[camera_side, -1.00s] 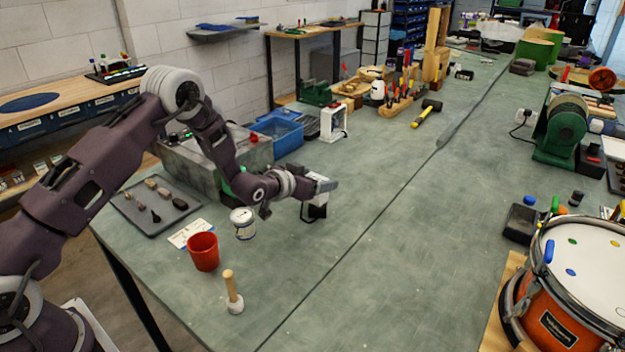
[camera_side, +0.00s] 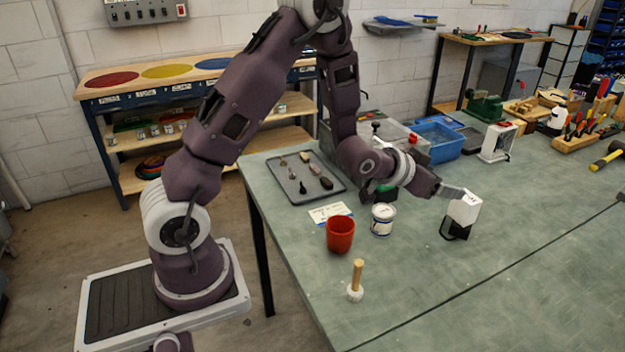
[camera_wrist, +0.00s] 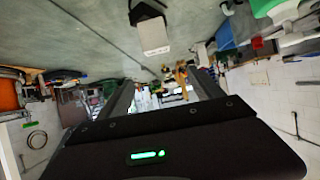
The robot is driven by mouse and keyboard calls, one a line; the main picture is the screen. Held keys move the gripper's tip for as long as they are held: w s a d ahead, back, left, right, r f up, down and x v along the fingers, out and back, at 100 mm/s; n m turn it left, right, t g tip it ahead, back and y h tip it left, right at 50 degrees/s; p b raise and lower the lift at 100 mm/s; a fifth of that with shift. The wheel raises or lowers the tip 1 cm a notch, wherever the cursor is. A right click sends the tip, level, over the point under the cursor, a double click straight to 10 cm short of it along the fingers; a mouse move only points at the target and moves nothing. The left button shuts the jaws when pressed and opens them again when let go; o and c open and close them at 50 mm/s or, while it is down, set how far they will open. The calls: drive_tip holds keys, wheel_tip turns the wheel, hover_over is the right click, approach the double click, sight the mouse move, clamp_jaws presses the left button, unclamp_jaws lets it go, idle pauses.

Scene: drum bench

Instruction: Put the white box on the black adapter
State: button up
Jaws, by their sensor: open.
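The white box (camera_side: 466,207) stands upright on the black adapter (camera_side: 455,231) on the green bench. In the wrist view, which looks upside down, the white box (camera_wrist: 153,36) hangs below the dark adapter (camera_wrist: 146,11). The two appear to be touching, and the adapter is partly hidden by the box. My gripper (camera_side: 452,192) is at the left of the box, near its upper part. In the wrist view my gripper (camera_wrist: 161,82) has its two fingers spread with nothing between them, and the box lies beyond the fingertips.
A blue bin (camera_side: 437,140) is at the back. The bench right of the box is clear.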

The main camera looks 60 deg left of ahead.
drive_tip(key=s+d+r+g, duration=0.2)
drive_tip(key=s+r+g, duration=0.1)
drive_tip(key=s+r, duration=1)
drive_tip(key=s+d+g, duration=0.3)
drive_tip(key=s+g, duration=0.1)
drive_tip(key=s, duration=1.9)
